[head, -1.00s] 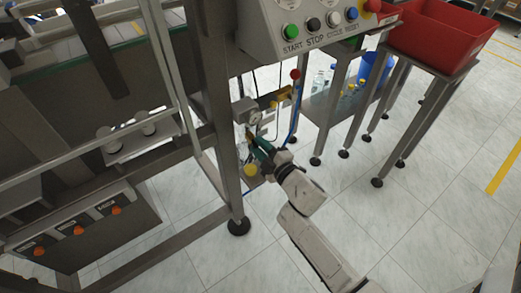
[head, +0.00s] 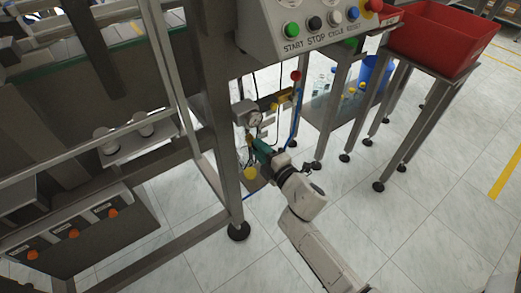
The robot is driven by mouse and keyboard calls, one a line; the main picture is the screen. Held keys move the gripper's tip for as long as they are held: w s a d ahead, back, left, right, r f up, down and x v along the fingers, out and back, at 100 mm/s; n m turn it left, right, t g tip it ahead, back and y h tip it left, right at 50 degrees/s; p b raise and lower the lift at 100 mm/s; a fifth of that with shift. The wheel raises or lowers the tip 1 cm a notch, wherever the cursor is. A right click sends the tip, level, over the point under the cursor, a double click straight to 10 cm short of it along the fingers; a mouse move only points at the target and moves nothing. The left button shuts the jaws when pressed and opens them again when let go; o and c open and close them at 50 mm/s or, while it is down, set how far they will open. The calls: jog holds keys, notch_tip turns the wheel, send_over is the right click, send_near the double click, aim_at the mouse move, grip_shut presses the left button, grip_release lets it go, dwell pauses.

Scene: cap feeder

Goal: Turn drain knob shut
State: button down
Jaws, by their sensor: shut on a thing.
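The air unit with a round gauge (head: 254,118) is fixed beside the machine's front leg, under the button panel. My gripper (head: 252,142) reaches up to it from the lower right, its green fingers just below the gauge. The fingers are shut on a small part there, which I take as the drain knob; the fingers mostly hide it, and its turn angle cannot be read. A yellow round piece (head: 249,172) shows lower down, apart from the fingertips.
The machine's steel leg (head: 229,180) stands close left of my gripper. A blue hose (head: 295,120) and a red-knobbed yellow valve (head: 283,97) are close at the upper right. A red bin (head: 440,40) on a stand is farther right. The tiled floor at lower right is clear.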

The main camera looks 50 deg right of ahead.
jog(key=c, duration=0.9)
grip_release()
jog(key=shift+s, duration=0.1)
jog(key=b+v, duration=0.1)
jog(key=v, duration=0.9)
jog(key=shift+s+a, duration=0.2)
jog(key=shift+s, duration=0.1)
